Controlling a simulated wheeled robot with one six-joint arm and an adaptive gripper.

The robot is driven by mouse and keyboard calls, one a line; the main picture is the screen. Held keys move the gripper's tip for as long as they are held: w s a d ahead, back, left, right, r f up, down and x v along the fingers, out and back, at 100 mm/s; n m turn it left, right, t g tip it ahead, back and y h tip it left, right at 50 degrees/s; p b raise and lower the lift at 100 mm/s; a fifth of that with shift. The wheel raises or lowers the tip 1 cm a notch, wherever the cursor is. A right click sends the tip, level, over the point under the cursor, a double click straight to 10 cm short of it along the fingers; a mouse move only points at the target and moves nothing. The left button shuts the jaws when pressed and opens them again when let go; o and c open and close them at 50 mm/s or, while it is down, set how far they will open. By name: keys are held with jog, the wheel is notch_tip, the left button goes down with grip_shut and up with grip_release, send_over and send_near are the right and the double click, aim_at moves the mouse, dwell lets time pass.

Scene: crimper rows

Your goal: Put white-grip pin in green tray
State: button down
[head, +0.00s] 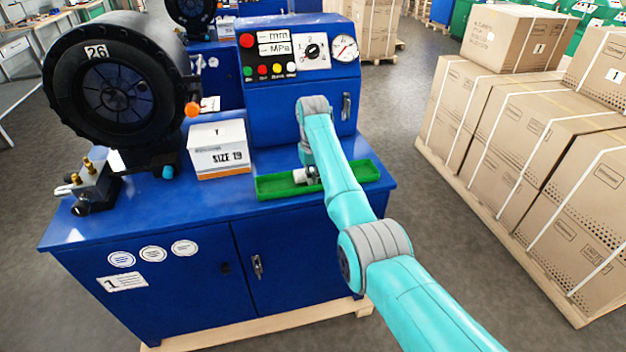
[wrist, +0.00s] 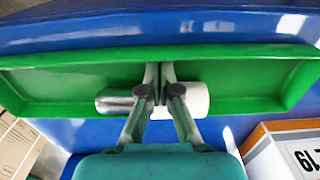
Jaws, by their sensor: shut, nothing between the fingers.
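The green tray (head: 275,187) lies on the blue bench at the foot of the control box; its rim also shows in the wrist view (wrist: 60,52). The white-grip pin (wrist: 197,100) lies in the tray along its near wall in the wrist view, white grip to the right and metal shaft (wrist: 115,101) to the left. My gripper (wrist: 160,70) is shut and empty, its fingers crossing in front of the pin's middle and hiding that part. In the head view my gripper (head: 308,178) is over the tray, mostly hidden by my arm. I cannot tell whether the fingers touch the pin.
A "SIZE 19" box (head: 219,152) stands left of the tray. The black crimper head (head: 115,85) and a brass-fitted valve block (head: 90,187) are further left. The control box (head: 290,110) rises behind the tray. Stacked cartons (head: 520,120) stand on the right.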

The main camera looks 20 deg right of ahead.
jog(key=shift+w, duration=1.25)
jog(key=shift+r, duration=0.1)
